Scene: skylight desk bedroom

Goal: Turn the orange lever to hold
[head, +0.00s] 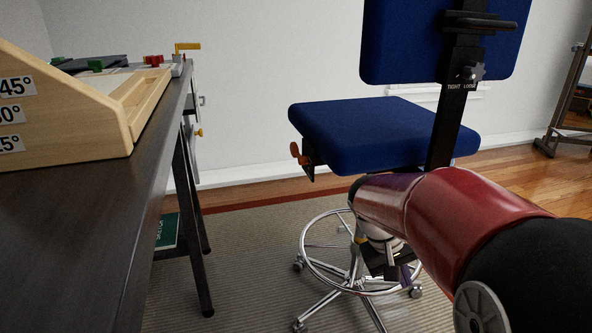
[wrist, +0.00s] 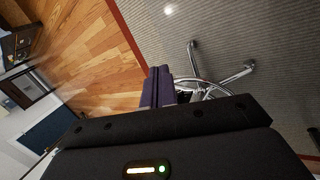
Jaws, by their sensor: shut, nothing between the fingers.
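The orange lever (head: 299,154) sticks out from a dark bracket under the left edge of the blue chair seat (head: 375,130). Its knob end points up and left, and I cannot read any hold mark beside it. My gripper (wrist: 157,74) shows in the wrist view with its two purple fingers shut together and nothing between them. In the head view it is low, below the seat and right of the lever, in front of the chair's base and largely hidden by my red arm. It is apart from the lever, which does not show in the wrist view.
The chair's chrome foot ring (head: 308,255) and castors stand on a striped rug (head: 230,265). A dark desk (head: 70,215) with a wooden angle block (head: 60,115) is at the left. Open rug lies between desk and chair.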

